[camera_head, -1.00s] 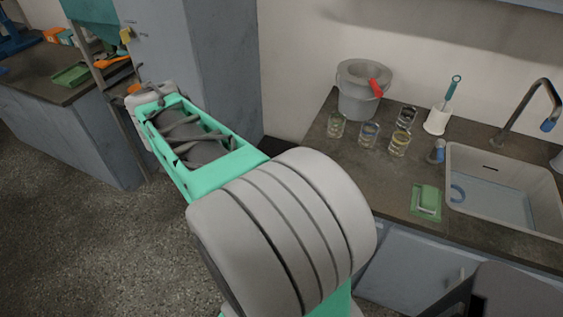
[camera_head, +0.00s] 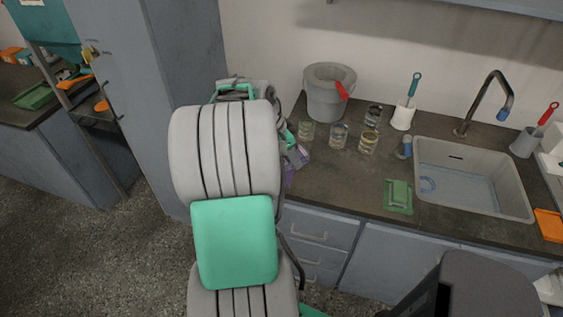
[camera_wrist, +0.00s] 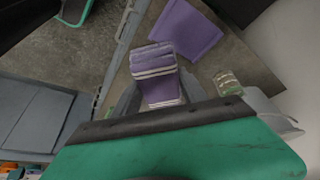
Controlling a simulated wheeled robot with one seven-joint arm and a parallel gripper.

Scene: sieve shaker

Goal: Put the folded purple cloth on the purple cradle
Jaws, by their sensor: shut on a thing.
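The folded purple cloth (camera_wrist: 153,58) shows in the wrist view as a thick stack with pale stripes along its folds. My gripper (camera_wrist: 158,88) is shut on it, with a grey finger on each side. A flat purple piece (camera_wrist: 187,28), which looks like the purple cradle, lies on the dark counter just beyond the cloth in the wrist view. The cloth appears apart from it, but the height between them is unclear. In the head view my arm hides the gripper; only small purple patches (camera_head: 288,178) show at its right edge, and I cannot tell which object they are.
Several glass beakers (camera_head: 339,135) and a grey bucket (camera_head: 325,95) stand on the counter (camera_head: 335,188) right of my arm. A tall grey cabinet (camera_head: 150,80) stands left.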

